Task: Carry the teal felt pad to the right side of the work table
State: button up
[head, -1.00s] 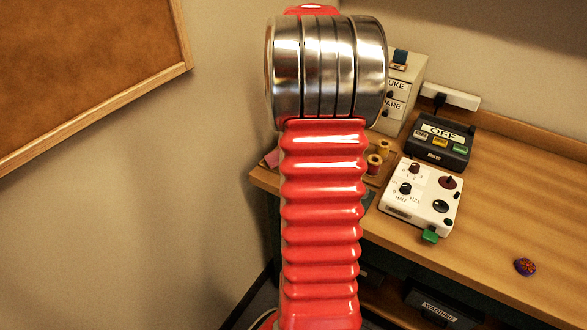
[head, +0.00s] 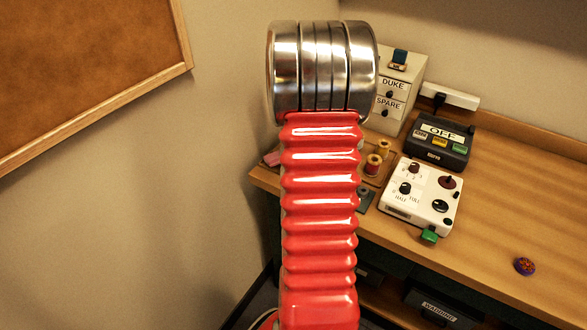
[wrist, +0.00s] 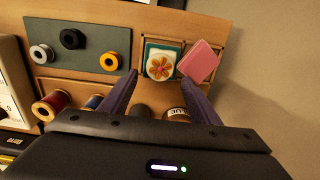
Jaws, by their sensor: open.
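Only the teal edges show. My gripper (wrist: 158,77) is open, its two purple fingers spread on either side below the pad, with nothing between the tips. I cannot tell how high the fingers are above it. In the head view, the pad and gripper are hidden behind my arm. The work table (head: 480,240) shows there, its right side mostly bare wood.
A pink pad (wrist: 200,62) leans beside the teal one. Thread spools (wrist: 50,105) stand nearby.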

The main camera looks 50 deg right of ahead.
jog(key=f, duration=0.3)
jog(key=shift+s+a+f, duration=0.15)
jog(key=shift+a+f, duration=0.05)
jog(key=shift+f, duration=0.1)
jog(key=shift+d+r, duration=0.1)
jog(key=shift+c, duration=0.4)
jog(key=shift+r, duration=0.1)
jog(key=c, duration=0.8)
jog(key=shift+c, duration=0.2)
notch_tip(320, 180, up, 10)
